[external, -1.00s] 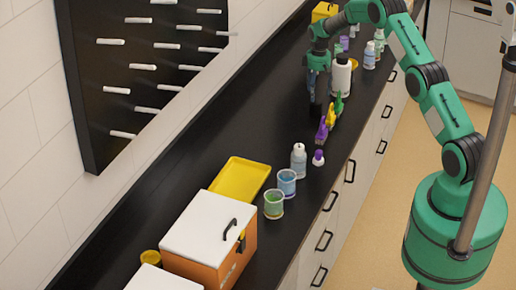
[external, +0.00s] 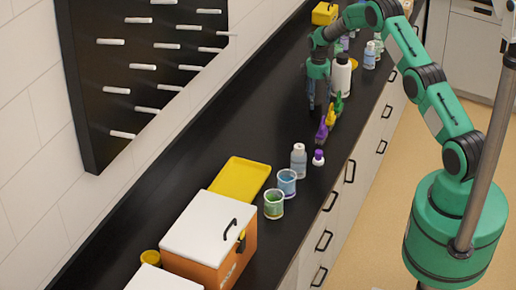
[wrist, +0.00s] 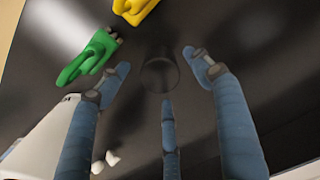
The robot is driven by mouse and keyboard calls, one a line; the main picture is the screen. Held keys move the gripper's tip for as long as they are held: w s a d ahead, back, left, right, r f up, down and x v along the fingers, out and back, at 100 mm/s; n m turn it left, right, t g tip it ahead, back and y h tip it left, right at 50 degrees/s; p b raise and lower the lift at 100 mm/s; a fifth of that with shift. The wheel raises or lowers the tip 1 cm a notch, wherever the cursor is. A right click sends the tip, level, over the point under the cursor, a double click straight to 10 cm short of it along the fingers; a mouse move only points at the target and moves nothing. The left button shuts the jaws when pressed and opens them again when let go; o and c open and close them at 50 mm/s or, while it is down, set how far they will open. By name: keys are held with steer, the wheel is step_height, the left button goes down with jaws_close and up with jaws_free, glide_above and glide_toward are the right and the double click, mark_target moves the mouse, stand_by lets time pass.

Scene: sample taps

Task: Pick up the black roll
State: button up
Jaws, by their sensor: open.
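The black roll (wrist: 160,76) shows in the wrist view as a dark round shape on the black counter, hard to tell from the surface. My gripper (wrist: 157,72) has three blue fingers, spread open around and above the roll; I cannot tell whether any finger touches it. In the external view my gripper (external: 316,104) points down over the counter, left of the white bottle (external: 341,78). The roll cannot be made out there.
A green clamp (wrist: 88,58) and a yellow clamp (wrist: 134,10) lie close by in the wrist view. A purple clamp (external: 322,131), bottles and cups (external: 274,205) stand along the counter's front. The counter left of my gripper is clear.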

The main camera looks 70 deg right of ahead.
mark_target(316, 102)
steer(key=shift+f, duration=1.6)
steer(key=shift+c, duration=0.2)
steer(key=c, duration=1.3)
